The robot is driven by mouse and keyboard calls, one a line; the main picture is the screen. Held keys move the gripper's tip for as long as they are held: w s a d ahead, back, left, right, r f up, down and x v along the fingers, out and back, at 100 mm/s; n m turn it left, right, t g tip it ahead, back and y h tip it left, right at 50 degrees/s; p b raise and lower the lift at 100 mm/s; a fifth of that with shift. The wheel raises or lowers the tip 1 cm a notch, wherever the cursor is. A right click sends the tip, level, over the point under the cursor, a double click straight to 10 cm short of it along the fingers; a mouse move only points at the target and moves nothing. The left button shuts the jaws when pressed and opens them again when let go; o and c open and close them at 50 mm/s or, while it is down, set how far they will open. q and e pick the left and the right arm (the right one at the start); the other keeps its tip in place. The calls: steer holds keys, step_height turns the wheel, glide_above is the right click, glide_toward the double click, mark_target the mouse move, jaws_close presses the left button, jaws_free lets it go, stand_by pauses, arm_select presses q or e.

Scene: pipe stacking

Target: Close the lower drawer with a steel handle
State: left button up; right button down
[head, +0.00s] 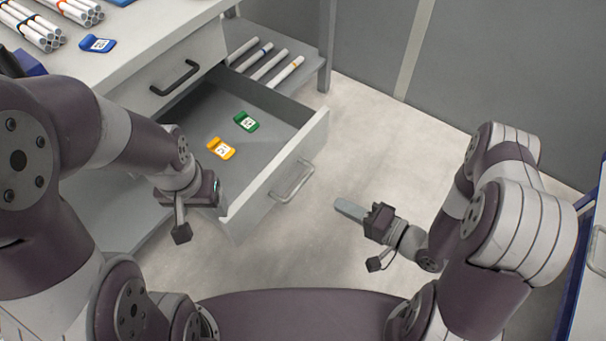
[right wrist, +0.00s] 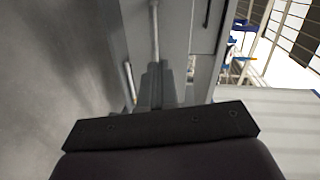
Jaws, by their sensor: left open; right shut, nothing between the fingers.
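The lower drawer (head: 275,172) is pulled out from the white cabinet in the head view. Its front carries a steel handle (head: 292,181). Inside lie an orange tag (head: 221,149) and a green tag (head: 246,122). My right gripper (head: 350,209) is shut and empty, in front of the drawer and apart from the handle in the head view. In the right wrist view its fingers (right wrist: 153,84) point toward the cabinet. My left gripper (head: 217,193) is open near the drawer's left front corner; its fingers are hard to make out, and I cannot tell whether it touches the drawer.
Above is a closed upper drawer with a black handle (head: 174,77). The cabinet top (head: 135,40) holds bundled white pipes (head: 30,30) and a blue tag (head: 97,44). A low shelf with several pipes (head: 265,60) stands behind the drawer.

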step_height(320, 180, up, 3)
steer(key=m+t+y, duration=0.1)
steer(key=b, duration=0.4)
glide_toward(284, 163)
steer(key=shift+m, duration=0.4)
steer(key=x, duration=0.6)
steer(key=shift+a, duration=0.15)
arm_select(q)
step_height(284, 163, down, 4)
steer(key=shift+r, duration=0.2)
arm_select(e)
steer(key=shift+w+a+r, duration=0.15)
steer(key=shift+w+a, duration=0.05)
steer(key=shift+a, duration=0.05)
